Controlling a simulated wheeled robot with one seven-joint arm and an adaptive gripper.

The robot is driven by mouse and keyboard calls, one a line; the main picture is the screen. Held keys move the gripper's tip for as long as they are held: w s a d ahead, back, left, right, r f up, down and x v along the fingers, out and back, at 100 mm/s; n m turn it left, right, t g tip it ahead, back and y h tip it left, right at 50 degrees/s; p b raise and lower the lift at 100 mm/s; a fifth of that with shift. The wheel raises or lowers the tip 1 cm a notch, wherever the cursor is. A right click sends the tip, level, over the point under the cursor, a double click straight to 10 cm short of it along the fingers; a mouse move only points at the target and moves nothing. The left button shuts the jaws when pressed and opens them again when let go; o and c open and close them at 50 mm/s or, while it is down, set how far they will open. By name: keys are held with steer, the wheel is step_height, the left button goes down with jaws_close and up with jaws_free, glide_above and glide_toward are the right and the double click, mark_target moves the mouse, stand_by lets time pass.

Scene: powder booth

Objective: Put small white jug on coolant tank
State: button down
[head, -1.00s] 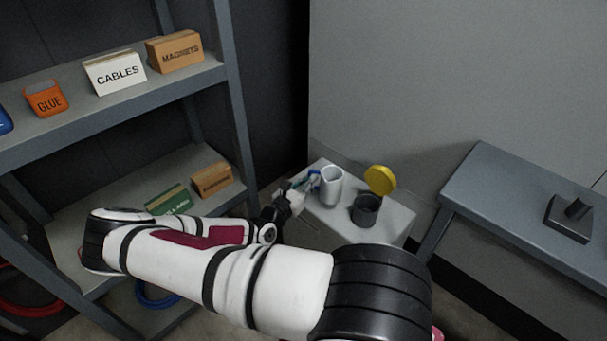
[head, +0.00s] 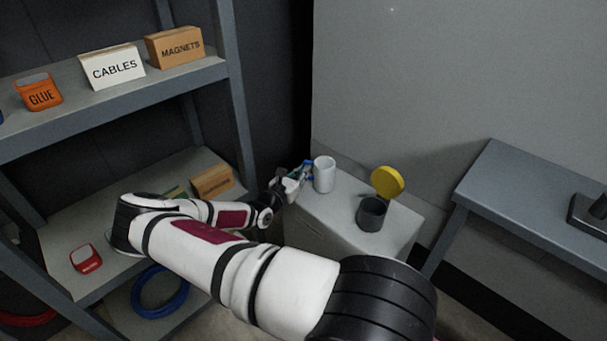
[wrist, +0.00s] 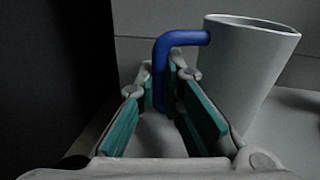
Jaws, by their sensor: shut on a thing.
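The small white jug (head: 324,175) is upright at the back left part of the light grey coolant tank's top (head: 345,205). In the wrist view the jug (wrist: 235,85) shows on the right, with its blue handle (wrist: 162,75) towards me. My gripper (head: 303,172) is at the jug's left side, shut on the blue handle. In the wrist view its teal-padded fingers (wrist: 165,105) are on either side of the handle's lower part. Whether the jug's base touches the tank top is hard to tell.
A shelf rack (head: 120,98) with boxes is on the left. A grey bench (head: 530,195) is on the right. A wall stands behind the tank.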

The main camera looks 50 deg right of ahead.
steer(key=shift+f, duration=0.35)
steer(key=shift+f, duration=0.1)
steer(key=c, duration=1.7)
jaws_free()
